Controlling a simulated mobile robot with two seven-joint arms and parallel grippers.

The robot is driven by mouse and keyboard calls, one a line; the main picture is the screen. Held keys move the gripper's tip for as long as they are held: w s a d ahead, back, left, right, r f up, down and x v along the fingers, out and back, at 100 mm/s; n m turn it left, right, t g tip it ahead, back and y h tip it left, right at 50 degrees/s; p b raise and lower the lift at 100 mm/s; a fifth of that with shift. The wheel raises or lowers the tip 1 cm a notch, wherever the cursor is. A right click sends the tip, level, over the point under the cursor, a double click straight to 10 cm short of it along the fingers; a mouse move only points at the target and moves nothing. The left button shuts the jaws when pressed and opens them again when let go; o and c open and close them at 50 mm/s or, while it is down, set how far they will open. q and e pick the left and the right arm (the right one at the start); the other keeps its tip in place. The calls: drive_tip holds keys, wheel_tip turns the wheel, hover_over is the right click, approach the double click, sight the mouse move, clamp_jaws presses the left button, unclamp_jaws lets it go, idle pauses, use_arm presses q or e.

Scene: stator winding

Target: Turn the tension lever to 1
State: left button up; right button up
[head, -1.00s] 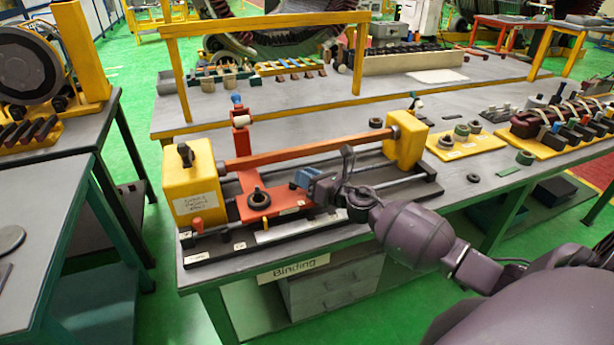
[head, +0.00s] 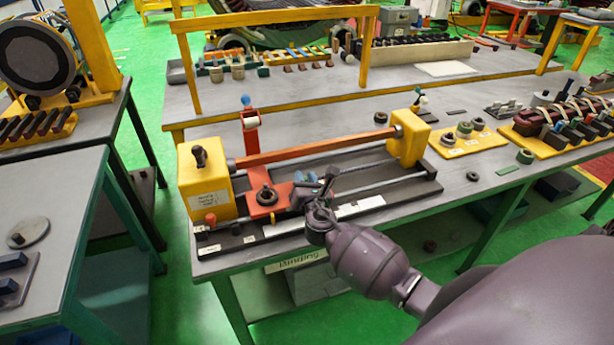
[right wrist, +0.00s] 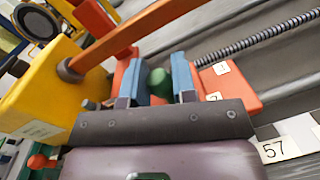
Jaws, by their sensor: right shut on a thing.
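The orange carriage (head: 264,211) of the winding bench carries a black round knob (head: 266,196) and, at its right end, small white number labels. In the right wrist view, the labels 1 (right wrist: 221,68) and 2 (right wrist: 213,97) lie on the orange plate (right wrist: 240,88), right of the fingers. My right gripper (head: 306,180) is over the plate's right end. Its blue fingers in the right wrist view (right wrist: 161,80) are shut on a green knob (right wrist: 159,83), apparently the tension lever's handle. The lever's shaft is hidden by the gripper. My left gripper is not in view.
A yellow headstock (head: 206,181) stands left and a yellow end block (head: 409,143) right, joined by an orange bar (head: 315,147). A yellow tray with rings (head: 462,140) lies further right. Bare grey tabletop (head: 455,195) is free right of the bench.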

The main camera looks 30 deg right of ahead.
drive_tip(key=shift+a+m+h, duration=0.1)
drive_tip(key=shift+m+h, duration=0.3)
drive_tip(key=o, duration=0.9)
drive_tip(key=v, duration=1)
drive_tip(key=shift+s+a+r+b, duration=0.15)
drive_tip(key=shift+s+a+b, duration=0.15)
drive_tip(key=shift+s, duration=0.05)
